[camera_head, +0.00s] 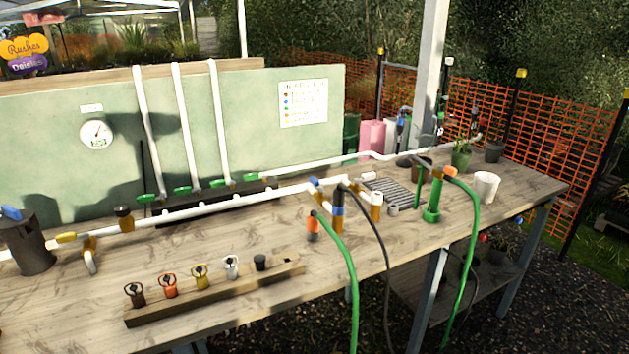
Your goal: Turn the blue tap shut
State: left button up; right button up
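A white pipe (210,208) runs along the bench with coloured fittings. A small blue piece (316,184) sits at the pipe junction near the middle, above an orange and dark hose end. Another blue piece (12,213) shows at the far left, at the top of a dark cylinder (32,248). I cannot tell for sure which blue piece is the tap, nor how far any handle is turned. Neither of my grippers is in view.
The wooden bench (230,250) carries a wooden strip (215,296) with several coloured caps. Green hoses (350,270) hang over the front edge. A white cup (486,186), a grey grate (392,192) and a green upright fitting (433,200) stand to the right. The front left bench top is mostly clear.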

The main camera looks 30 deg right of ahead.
aim_at(313, 181)
jog(key=i+l+u, duration=0.1)
jog(key=l, duration=0.2)
jog(key=i+l, duration=0.15)
jog(key=l, duration=0.15)
jog(key=i+l+u, duration=0.15)
jog(key=l, duration=0.15)
jog(key=i+l+u, duration=0.1)
jog(key=l, duration=0.2)
